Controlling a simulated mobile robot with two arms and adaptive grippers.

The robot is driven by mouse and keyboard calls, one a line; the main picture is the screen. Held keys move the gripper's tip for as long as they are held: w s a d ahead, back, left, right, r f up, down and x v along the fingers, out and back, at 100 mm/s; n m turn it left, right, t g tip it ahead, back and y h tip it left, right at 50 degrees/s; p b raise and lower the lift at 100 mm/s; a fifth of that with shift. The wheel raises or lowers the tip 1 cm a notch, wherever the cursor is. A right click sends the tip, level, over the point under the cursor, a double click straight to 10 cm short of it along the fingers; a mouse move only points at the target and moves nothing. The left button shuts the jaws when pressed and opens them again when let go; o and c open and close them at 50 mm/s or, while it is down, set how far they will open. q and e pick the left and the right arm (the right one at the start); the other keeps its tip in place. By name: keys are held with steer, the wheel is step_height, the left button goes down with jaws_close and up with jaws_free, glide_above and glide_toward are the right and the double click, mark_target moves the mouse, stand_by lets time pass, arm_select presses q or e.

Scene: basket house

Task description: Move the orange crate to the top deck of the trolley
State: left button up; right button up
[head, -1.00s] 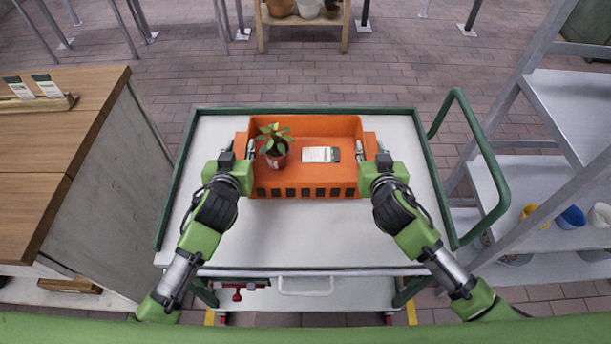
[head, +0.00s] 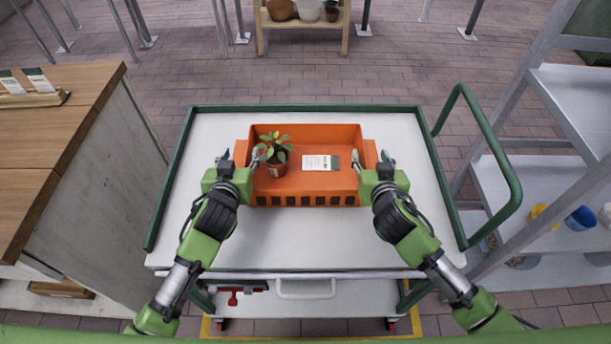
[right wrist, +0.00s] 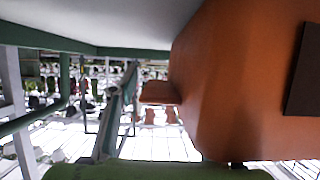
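The orange crate (head: 310,187) sits upright on the pale top deck (head: 300,240) of the green-rimmed trolley, near its middle. Inside it are a potted plant (head: 275,168) at the left and a white-and-green card (head: 320,163). My left gripper (head: 239,160) is open, with its fingers either side of the crate's left end. My right gripper (head: 371,160) is open, its fingers spread at the right end. In the right wrist view the crate wall (right wrist: 225,80) fills the right side, and an orange end tab (right wrist: 160,93) shows; the fingertips are not clear there.
A wooden-topped counter (head: 60,140) stands left of the trolley. A grey shelf rack (head: 540,185) with cups stands close at right. The trolley's green handle (head: 515,190) rises at its right side. Bare deck lies in front of the crate.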

arm_select(q)
steer(key=shift+s+d+r, duration=0.1)
steer(key=shift+s, duration=0.2)
arm_select(e)
steer(key=shift+a, duration=0.1)
steer(key=shift+s+r, duration=0.1)
arm_select(q)
steer(key=v, duration=1.1)
steer(key=shift+s+r, duration=0.15)
steer(key=shift+s, duration=0.05)
arm_select(e)
steer(key=v, duration=1.2)
arm_select(q)
steer(key=shift+s, duration=0.1)
arm_select(e)
steer(key=shift+s, duration=0.1)
